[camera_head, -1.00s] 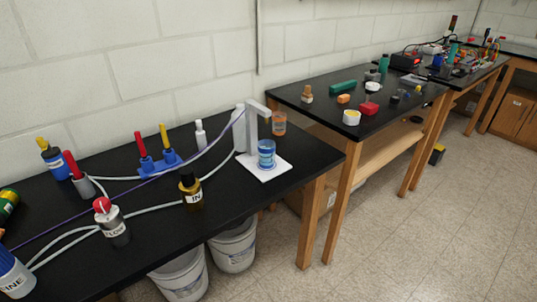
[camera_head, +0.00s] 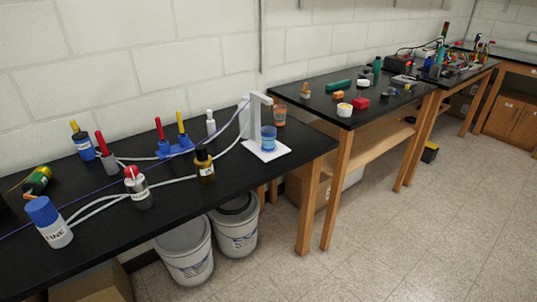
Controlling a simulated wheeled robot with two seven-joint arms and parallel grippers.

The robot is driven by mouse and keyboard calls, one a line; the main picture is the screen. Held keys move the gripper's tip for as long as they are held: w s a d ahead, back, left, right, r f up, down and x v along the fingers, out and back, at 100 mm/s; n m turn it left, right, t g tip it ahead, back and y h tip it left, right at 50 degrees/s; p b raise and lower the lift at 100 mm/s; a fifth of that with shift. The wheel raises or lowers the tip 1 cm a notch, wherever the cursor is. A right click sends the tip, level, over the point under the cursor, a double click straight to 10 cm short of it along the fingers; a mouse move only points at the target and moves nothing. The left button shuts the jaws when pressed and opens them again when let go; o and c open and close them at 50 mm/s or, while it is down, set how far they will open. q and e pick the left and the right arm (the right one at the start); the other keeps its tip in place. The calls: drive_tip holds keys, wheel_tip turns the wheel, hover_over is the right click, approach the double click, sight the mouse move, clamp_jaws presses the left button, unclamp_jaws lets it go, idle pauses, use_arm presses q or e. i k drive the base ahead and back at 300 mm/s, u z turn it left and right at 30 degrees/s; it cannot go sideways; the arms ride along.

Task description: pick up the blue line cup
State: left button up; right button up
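A blue cup (camera_head: 268,138) stands upright on a white square base plate (camera_head: 277,152) near the right end of the near black bench. A white upright stand with an overhanging arm (camera_head: 256,103) rises just behind and left of the cup. An orange-brown cup (camera_head: 279,114) stands behind it on the bench. Neither of my grippers is in view.
The near black bench (camera_head: 110,248) carries a brown bottle (camera_head: 204,165), a silver cylinder (camera_head: 138,190), a blue-capped bottle (camera_head: 48,222) and loose tubing. White buckets (camera_head: 186,256) stand under it. A second bench (camera_head: 375,115) holds small items.

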sight(269, 139)
drive_tip(key=u, duration=0.6)
drive_tip(key=i, duration=0.8)
drive_tip(key=u, duration=0.3)
